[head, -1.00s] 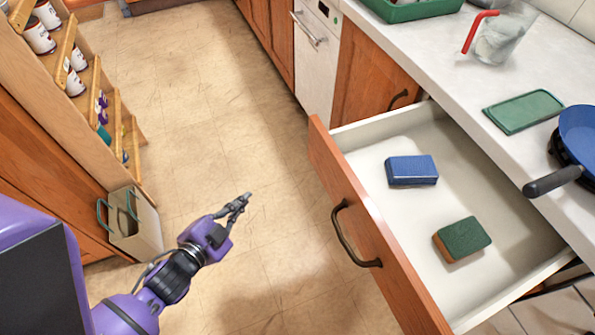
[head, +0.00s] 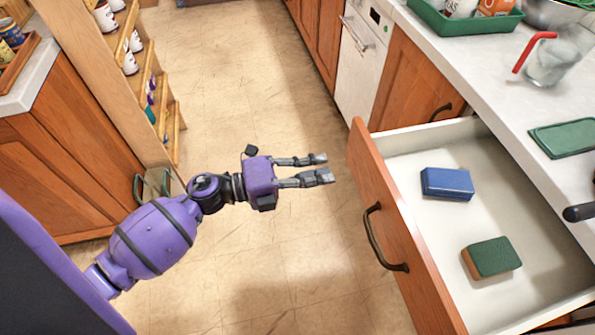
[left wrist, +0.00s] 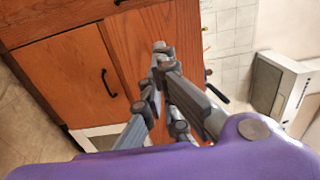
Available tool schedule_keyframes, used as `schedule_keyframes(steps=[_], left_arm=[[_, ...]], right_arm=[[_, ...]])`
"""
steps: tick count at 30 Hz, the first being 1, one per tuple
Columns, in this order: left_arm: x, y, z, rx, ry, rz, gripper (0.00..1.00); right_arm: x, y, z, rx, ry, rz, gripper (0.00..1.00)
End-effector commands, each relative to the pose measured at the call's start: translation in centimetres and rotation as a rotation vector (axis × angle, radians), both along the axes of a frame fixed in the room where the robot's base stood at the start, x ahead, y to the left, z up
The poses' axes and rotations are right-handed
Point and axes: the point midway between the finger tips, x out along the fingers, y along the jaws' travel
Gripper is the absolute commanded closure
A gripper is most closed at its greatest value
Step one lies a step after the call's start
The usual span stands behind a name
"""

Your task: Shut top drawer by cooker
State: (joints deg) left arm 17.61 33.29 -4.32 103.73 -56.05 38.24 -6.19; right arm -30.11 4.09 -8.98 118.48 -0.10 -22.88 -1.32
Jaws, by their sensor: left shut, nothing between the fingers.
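The drawer (head: 385,235) stands pulled far out from under the worktop at the right of the head view. Its wooden front has a dark curved handle (head: 382,240). Inside lie a blue sponge block (head: 447,184) and a green and brown sponge (head: 491,258), apart from each other. My left gripper (head: 323,168) is shut and empty, pointing right, over the floor in the head view. A small gap shows between it and the drawer front. It also shows in the left wrist view (left wrist: 163,50), before wooden cabinet fronts. My right gripper is in neither view.
The worktop (head: 490,85) above the drawer carries a green tray (head: 465,22), a glass with a red straw (head: 553,62) and a green mat (head: 565,138). A wooden shelf with mugs (head: 130,60) stands at the left. The floor (head: 270,80) between is clear.

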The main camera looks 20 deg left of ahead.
Motion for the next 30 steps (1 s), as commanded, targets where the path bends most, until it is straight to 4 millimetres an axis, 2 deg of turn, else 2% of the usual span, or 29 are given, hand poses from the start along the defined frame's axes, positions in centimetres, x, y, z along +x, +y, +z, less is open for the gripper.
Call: schedule_keyframes(steps=[3,10,30], left_arm=[[1.5,-2.1,0.2,-0.003,-0.002,-0.001,1.0],[3.3,-4.5,0.0,-0.001,0.002,0.001,1.0],[4.2,-5.7,0.0,-0.001,0.002,0.001,1.0]], right_arm=[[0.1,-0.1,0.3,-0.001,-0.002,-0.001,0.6],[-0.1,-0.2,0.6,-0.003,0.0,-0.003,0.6],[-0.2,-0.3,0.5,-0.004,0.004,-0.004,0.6]])
